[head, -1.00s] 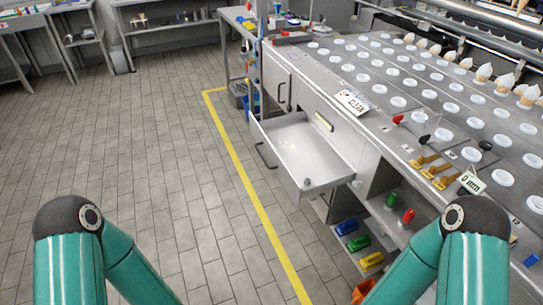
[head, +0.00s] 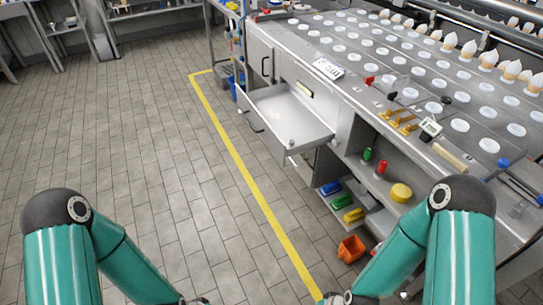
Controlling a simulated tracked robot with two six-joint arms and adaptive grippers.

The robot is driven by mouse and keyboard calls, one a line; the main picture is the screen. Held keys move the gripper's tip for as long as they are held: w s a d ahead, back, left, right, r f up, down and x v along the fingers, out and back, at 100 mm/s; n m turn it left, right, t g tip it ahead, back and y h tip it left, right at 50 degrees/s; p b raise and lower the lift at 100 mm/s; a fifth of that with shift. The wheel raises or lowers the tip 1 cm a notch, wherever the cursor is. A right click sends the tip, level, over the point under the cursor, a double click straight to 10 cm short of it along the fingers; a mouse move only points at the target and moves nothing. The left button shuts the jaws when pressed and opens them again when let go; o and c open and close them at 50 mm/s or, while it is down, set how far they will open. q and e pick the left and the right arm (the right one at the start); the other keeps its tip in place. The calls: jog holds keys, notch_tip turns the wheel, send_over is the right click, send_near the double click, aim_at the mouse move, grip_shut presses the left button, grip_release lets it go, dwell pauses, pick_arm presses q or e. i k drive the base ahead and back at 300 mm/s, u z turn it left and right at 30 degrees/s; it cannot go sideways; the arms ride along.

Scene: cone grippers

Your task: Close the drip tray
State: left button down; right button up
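The drip tray (head: 293,123) is a shallow metal drawer pulled out from the front of the steel machine, over the floor. It is open and looks empty apart from a small dark spot near its front right corner. A dark handle (head: 252,122) sits on its outer front face. My two teal arms come in from the bottom left and bottom right, well apart from the tray. Their far ends run out at the bottom edge, and neither gripper's fingers can be made out.
An open shelf right of the tray holds red and green bottles (head: 381,168) and a yellow tub (head: 401,193). Coloured items (head: 342,200) lie on a lower shelf. An orange bin (head: 350,248) stands on the floor. The floor left of the yellow line (head: 238,160) is clear.

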aim_at(290, 126)
jog(key=z, duration=0.2)
jog(key=i, duration=1.15)
jog(key=z, duration=0.15)
